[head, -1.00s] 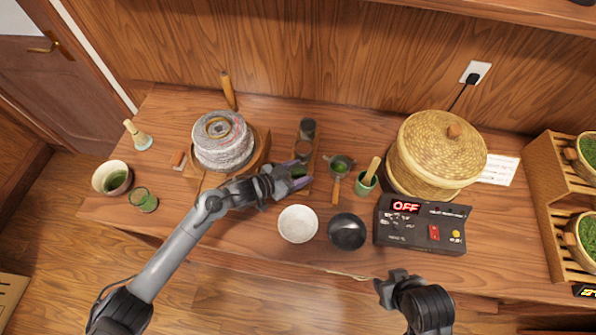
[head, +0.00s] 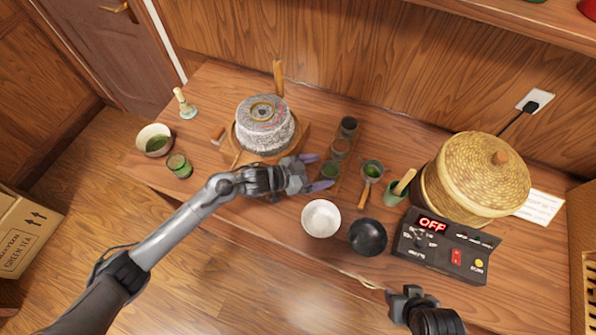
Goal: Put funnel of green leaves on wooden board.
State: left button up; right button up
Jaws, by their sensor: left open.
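The funnel of green leaves (head: 330,171) is a small dark cup-like shape with green inside. It appears to stand upright on the front end of the narrow wooden board (head: 349,172). My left gripper (head: 320,172) is open, its purple-tipped fingers spread at the left of the funnel. I cannot tell whether a finger touches it. Two other small containers stand behind it on the board: a brownish one (head: 340,148) and a dark one (head: 348,126). My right gripper (head: 405,291) hangs at the table's front edge; its fingers are not clear.
A stone mill (head: 265,127) stands behind my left arm. A strainer (head: 372,172), green cup (head: 394,194), white bowl (head: 321,218) and black bowl (head: 367,237) are nearby. A control box (head: 446,247) and woven steamer (head: 478,178) stand right.

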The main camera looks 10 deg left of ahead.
pick_arm(q)
jog(key=s+a+n+g+y, duration=0.1)
jog(key=s+a+n+y, duration=0.2)
jog(key=s+a, duration=0.3)
jog(key=s+a+n+g+y, duration=0.1)
jog(key=s+a+n+y, duration=0.2)
jog(key=s, duration=1)
jog(key=s+a+n+g+y, duration=0.2)
jog(key=s+a+y, duration=0.3)
jog(key=s+a, duration=0.4)
jog(key=shift+s+r+n+p, duration=0.2)
jog(key=shift+r+n+p, duration=0.1)
jog(key=shift+n, duration=0.2)
notch_tip(320, 180, up, 26)
jog(key=p, duration=2.5)
jog(key=shift+f, duration=0.2)
